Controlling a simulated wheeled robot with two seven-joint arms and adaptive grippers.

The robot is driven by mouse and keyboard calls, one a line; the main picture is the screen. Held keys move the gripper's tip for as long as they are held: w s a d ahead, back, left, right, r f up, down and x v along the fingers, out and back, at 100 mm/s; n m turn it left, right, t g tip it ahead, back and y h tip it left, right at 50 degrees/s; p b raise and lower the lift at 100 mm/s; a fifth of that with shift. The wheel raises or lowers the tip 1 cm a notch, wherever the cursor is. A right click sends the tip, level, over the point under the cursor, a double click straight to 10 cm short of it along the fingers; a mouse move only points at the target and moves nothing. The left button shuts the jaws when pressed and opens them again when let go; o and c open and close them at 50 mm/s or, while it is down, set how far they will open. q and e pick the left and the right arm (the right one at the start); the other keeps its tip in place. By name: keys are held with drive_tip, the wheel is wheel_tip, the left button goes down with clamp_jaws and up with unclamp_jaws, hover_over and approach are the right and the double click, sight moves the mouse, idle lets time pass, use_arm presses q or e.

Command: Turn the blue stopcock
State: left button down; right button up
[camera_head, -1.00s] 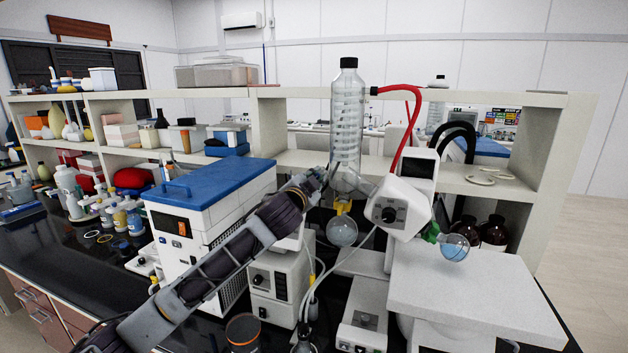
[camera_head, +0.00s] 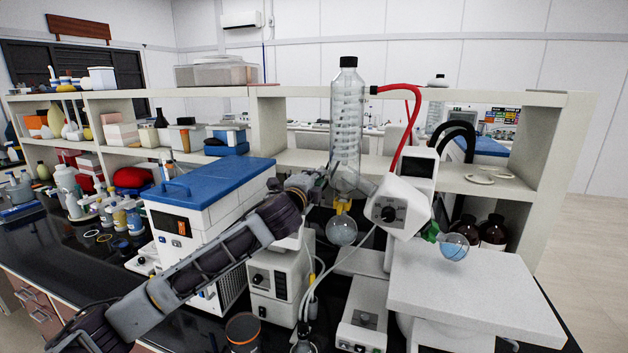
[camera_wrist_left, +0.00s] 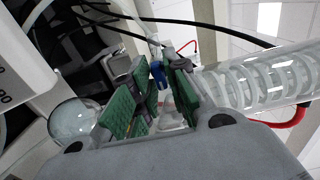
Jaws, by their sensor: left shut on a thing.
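The blue stopcock (camera_wrist_left: 157,73) shows in the left wrist view, between the green-padded fingers of my left gripper (camera_wrist_left: 152,88). The gripper is shut on it, partly hiding it. In the head view, my left gripper (camera_head: 322,180) is at the lower left side of the upright glass condenser (camera_head: 347,115). The stopcock is too small and covered to make out there. The coil of the condenser (camera_wrist_left: 265,80) also shows at the right of the wrist view. My right gripper is not in view.
A round flask (camera_head: 342,231) hangs below the condenser, close to my gripper. The white rotary evaporator head (camera_head: 398,205) with a red hose (camera_head: 405,115) stands just right. A white platform (camera_head: 470,290) is front right.

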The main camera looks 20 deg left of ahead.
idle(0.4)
use_arm(q)
drive_tip(key=c, duration=1.6)
unclamp_jaws()
drive_tip(key=shift+o, duration=0.3)
drive_tip(key=shift+d, duration=0.1)
drive_tip(key=shift+s, duration=0.15)
drive_tip(key=s, duration=1.1)
drive_tip(key=shift+s+a, duration=0.25)
drive_tip(key=shift+s, duration=0.1)
drive_tip(key=shift+f, duration=0.1)
